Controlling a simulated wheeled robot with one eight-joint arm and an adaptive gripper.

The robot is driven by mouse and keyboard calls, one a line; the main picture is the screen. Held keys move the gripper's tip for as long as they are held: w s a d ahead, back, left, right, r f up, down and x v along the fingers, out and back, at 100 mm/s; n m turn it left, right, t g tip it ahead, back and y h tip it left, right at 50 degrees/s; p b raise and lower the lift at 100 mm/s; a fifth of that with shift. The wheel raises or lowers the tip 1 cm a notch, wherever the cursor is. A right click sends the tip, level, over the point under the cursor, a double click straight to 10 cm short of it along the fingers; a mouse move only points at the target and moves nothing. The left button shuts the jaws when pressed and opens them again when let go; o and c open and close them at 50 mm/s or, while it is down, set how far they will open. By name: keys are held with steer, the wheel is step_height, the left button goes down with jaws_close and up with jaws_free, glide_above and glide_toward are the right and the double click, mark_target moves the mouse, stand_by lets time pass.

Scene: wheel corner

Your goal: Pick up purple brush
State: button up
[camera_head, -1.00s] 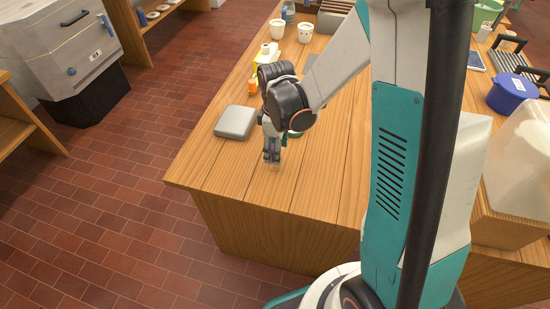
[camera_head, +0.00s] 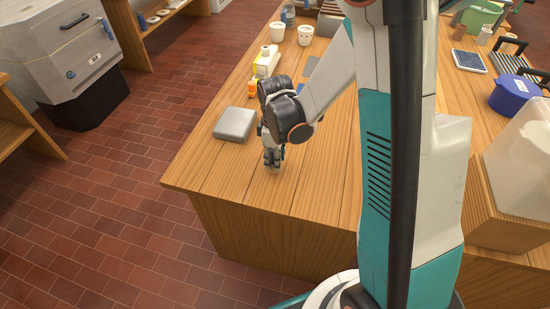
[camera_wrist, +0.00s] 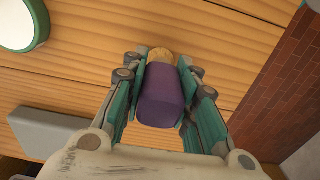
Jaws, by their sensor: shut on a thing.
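The purple brush (camera_wrist: 160,98) shows in the wrist view as a purple block-like body with a tan part (camera_wrist: 160,56) at its far end. My gripper (camera_wrist: 167,75) is shut on it, with one teal finger pad on each side of the purple body. In the head view my gripper (camera_head: 271,160) points down at the wooden table's near left part. The brush cannot be made out there. Whether it touches the table top is hard to tell.
A grey flat box (camera_head: 235,123) lies left of my gripper. A green-rimmed white round thing (camera_wrist: 18,22) shows in the wrist view. The wooden table (camera_head: 225,188) has bare surface near its front edge.

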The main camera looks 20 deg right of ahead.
step_height(320, 180, up, 20)
steer(key=p, duration=0.7)
stand_by(1.4)
